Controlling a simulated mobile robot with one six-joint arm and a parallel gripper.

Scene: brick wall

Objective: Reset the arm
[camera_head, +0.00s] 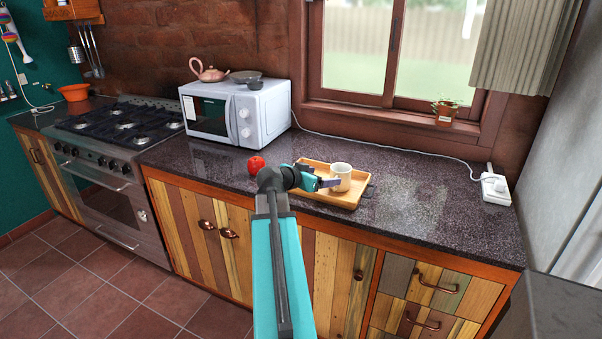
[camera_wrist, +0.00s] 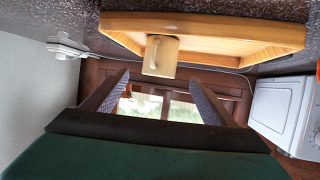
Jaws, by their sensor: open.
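My arm reaches over the front edge of the counter, and my gripper (camera_head: 328,183) is beside a cream mug (camera_head: 342,171) on a wooden tray (camera_head: 340,203). In the wrist view, which looks upside down, my gripper (camera_wrist: 160,78) has its two fingers spread wide with nothing held between them. The mug (camera_wrist: 160,59) shows beyond the fingertips with its handle toward the camera, and the tray (camera_wrist: 215,28) is around it. In the head view, part of the gripper is hidden by my wrist, and whether a finger touches the mug cannot be told.
A red fruit or vegetable (camera_head: 256,165) lies left of my wrist. A white microwave (camera_head: 238,111) with a teapot (camera_head: 208,74) on top stands at the back left. A power strip (camera_head: 495,188) lies at the right. The counter (camera_head: 425,205) right of the tray is clear.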

